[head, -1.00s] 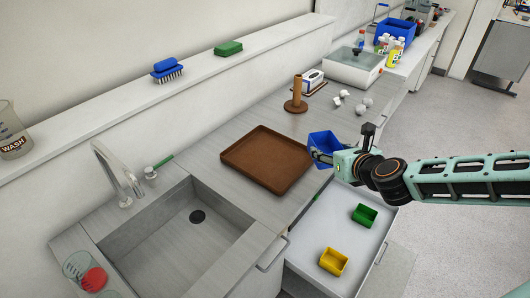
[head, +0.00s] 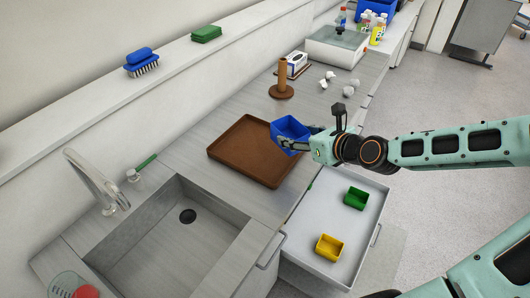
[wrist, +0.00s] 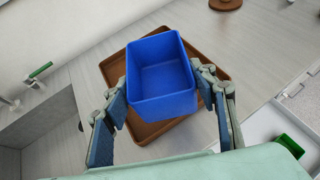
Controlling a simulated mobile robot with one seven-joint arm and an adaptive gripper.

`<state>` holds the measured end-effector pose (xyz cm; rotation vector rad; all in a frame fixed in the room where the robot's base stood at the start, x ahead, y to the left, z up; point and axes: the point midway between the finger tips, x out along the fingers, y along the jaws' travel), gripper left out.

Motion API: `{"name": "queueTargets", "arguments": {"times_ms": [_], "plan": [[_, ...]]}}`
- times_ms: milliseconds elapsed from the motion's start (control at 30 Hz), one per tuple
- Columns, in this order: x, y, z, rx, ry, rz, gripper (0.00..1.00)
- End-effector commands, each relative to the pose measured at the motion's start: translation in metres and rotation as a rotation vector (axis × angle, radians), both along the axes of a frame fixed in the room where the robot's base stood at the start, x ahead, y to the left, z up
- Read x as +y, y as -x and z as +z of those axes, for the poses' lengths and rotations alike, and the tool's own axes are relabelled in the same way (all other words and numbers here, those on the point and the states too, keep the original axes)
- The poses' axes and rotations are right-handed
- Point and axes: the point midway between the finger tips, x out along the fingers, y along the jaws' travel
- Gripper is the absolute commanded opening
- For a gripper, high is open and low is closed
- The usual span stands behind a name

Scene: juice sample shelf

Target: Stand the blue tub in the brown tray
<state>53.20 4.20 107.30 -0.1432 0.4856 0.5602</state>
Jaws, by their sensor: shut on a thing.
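The blue tub (head: 289,130) is an open-topped box held by my gripper (head: 312,145) over the right edge of the brown tray. In the wrist view the tub (wrist: 160,85) sits between the two fingers of my gripper (wrist: 165,105), its open top facing the camera. The brown tray (head: 227,157) lies flat on the counter beside the sink. It also shows behind the tub in the wrist view (wrist: 112,68). The tub appears to be above the tray, not resting on it. The part of the tray under the tub is hidden.
An open drawer (head: 318,200) below the counter holds a green tub (head: 356,197) and a yellow tub (head: 329,248). A brown post on a round base (head: 281,80) stands behind the tray. The sink (head: 185,240) lies to the front left. The visible tray floor is empty.

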Motion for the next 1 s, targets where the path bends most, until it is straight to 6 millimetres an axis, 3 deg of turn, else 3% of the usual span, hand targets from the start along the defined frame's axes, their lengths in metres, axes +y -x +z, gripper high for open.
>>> {"name": "queueTargets", "arguments": {"times_ms": [367,600,1000], "plan": [[0.044,-0.023,-0.022,-0.002,0.003,0.006,0.29],[0.064,-0.034,-0.051,0.001,-0.001,0.004,0.29],[0.081,-0.044,-0.076,0.0,0.0,0.0,0.29]]}}
